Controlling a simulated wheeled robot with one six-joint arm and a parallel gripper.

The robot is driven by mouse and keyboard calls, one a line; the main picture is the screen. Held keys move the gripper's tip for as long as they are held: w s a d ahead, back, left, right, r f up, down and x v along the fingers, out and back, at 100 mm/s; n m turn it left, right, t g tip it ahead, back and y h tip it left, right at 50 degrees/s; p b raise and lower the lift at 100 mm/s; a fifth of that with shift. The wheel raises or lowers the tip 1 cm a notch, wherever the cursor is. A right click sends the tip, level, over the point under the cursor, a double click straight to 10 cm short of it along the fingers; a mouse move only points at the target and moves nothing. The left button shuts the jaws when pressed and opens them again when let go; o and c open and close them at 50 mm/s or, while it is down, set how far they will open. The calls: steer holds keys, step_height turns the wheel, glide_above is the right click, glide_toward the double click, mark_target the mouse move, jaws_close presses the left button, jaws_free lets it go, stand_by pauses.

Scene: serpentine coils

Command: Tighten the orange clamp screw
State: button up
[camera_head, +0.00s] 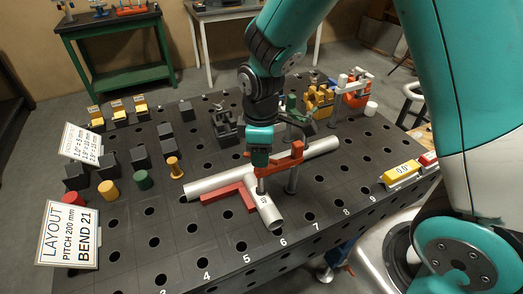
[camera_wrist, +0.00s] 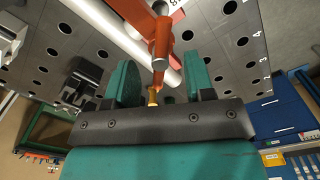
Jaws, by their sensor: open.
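An orange clamp (camera_head: 285,162) stands on the black perforated table, its arm reaching over a grey pipe (camera_head: 316,149) near a tee joint. In the wrist view the orange clamp (camera_wrist: 161,38) comes down toward me and ends in a small brass-coloured screw end (camera_wrist: 153,96). My gripper (camera_head: 260,157) is directly above the clamp's near end, pointing down. In the wrist view my gripper (camera_wrist: 157,84) is open, its two teal fingers on either side of the screw end with gaps visible. In the head view my gripper hides the screw's top.
A red angle piece (camera_head: 232,196) lies beside the pipe. Coloured cylinders (camera_head: 142,180) and black blocks stand at left, with a "BEND 21" sign (camera_head: 69,234). A yellow "0.0°" block (camera_head: 402,172) sits at right. More clamps (camera_head: 320,98) stand behind. The table's front is clear.

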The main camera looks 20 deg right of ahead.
steer(key=shift+f, duration=0.55)
jaws_close()
stand_by(1.0)
jaws_free()
step_height(320, 180, up, 18)
steer(key=b, duration=0.2)
steer(key=shift+f, duration=0.25)
